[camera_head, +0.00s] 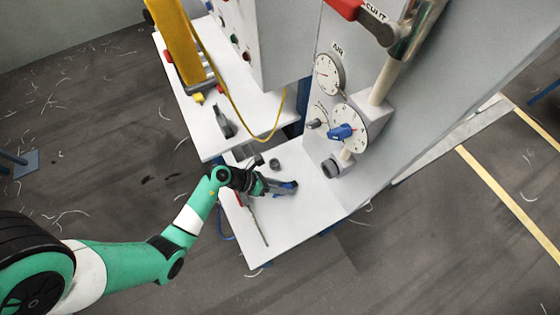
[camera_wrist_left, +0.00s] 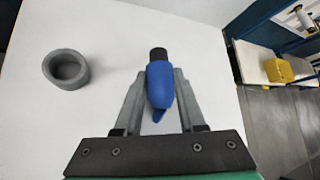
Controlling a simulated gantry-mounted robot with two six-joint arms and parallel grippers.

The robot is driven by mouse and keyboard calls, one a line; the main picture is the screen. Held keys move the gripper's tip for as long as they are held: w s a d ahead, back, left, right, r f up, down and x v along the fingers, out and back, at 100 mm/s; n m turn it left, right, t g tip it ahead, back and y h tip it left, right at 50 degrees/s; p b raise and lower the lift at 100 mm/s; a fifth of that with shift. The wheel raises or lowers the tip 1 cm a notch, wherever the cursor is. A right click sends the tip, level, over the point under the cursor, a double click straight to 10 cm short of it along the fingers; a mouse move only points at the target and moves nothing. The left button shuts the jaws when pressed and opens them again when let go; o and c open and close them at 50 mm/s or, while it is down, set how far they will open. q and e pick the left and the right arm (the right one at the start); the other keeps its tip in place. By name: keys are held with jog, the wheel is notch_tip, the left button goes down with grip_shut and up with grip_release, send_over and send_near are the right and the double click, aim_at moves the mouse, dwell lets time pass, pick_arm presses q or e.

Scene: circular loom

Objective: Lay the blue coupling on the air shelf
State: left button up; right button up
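The blue coupling (camera_wrist_left: 160,84), with a dark grey end, is between the two grey fingers of my left gripper (camera_wrist_left: 160,78) in the left wrist view. The fingers appear closed against its sides. In the head view, my left gripper (camera_head: 285,187) is low over the white shelf (camera_head: 305,218) below the AIR gauge (camera_head: 328,73), and a little of the blue coupling (camera_head: 291,184) shows at its tips. I cannot tell whether the coupling touches the shelf. My right gripper is not in view.
A grey ring (camera_wrist_left: 66,69) stands on the shelf to the left of the coupling; it also shows in the head view (camera_head: 275,164). A dark port (camera_head: 331,168) juts from the panel beside the shelf. A thin rod (camera_head: 257,226) lies near the left edge. The front shelf area is clear.

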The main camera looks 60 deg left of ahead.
pick_arm(q)
jog(key=shift+o, duration=0.4)
jog(key=shift+s+a+f+p, duration=0.1)
jog(key=shift+s+f+p, duration=0.25)
jog(key=shift+s+f, duration=0.25)
jog(key=shift+w+a+r+p, duration=0.1)
jog(key=shift+r+p, duration=0.3)
jog(key=shift+r, duration=0.25)
jog(key=p+v, duration=0.3)
jog(key=v, duration=0.7)
jog(key=shift+r, duration=0.4)
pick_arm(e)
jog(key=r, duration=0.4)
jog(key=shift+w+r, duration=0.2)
pick_arm(q)
jog(key=shift+a, duration=0.15)
